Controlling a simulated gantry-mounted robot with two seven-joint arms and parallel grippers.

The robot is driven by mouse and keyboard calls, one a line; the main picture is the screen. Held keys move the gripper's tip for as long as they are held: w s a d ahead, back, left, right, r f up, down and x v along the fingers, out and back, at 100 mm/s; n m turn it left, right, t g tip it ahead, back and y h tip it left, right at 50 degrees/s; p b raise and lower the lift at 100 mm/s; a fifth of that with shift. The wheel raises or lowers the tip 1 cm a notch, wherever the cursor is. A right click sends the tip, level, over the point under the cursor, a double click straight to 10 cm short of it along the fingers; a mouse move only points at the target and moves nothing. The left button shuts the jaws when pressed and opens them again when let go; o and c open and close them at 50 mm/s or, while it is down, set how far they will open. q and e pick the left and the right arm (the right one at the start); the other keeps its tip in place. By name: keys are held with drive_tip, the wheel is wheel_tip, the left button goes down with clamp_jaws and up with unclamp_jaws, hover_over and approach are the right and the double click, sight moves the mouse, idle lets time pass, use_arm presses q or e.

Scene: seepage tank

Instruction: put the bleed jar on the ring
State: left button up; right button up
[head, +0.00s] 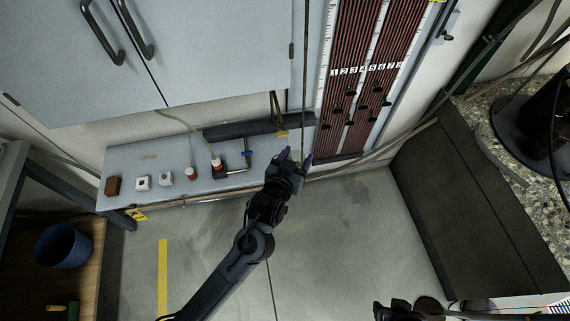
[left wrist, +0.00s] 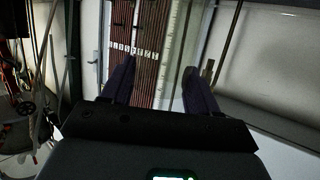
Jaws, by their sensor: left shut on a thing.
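My left gripper (head: 296,162) reaches up to the front right end of the grey bench. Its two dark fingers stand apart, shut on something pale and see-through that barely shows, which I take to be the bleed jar. In the left wrist view the fingers (left wrist: 152,85) frame the gap, and the jar's outline cannot be made out there. I cannot pick out the ring with certainty. A blue-handled valve (head: 247,153) on a bent pipe stands on the bench, left of the gripper. My right gripper (head: 398,310) seems to show only in part at the bottom edge.
The grey bench (head: 150,158) carries a brown block (head: 113,186), two white boxes, a red-topped piece (head: 191,174) and a hose fitting on a black base (head: 220,172). A numbered tube panel (head: 365,75) stands behind, right. The floor in front is clear.

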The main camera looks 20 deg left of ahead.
sight(299, 155)
use_arm(q)
drive_tip(key=shift+w+d+f+b, duration=0.15)
drive_tip(key=shift+w+f+b, duration=0.5)
drive_tip(key=shift+w+f, duration=0.45)
drive_tip(key=shift+w+a+f+b, duration=0.85)
drive_tip(key=shift+w+a+f, duration=0.15)
drive_tip(key=shift+a+f, duration=0.4)
drive_tip(key=shift+w+a+f+b, duration=0.9)
drive_tip(key=shift+a+f, duration=0.25)
drive_tip(key=shift+f, duration=0.5)
drive_tip(key=shift+w+a+f+b, duration=0.75)
drive_tip(key=shift+w+a+f, duration=0.3)
drive_tip(key=shift+a+f, duration=0.35)
drive_tip(key=shift+d+f, duration=0.1)
drive_tip(key=shift+f, duration=0.05)
drive_tip(key=shift+f, duration=0.1)
drive_tip(key=o, duration=1)
drive_tip(key=shift+o, duration=0.2)
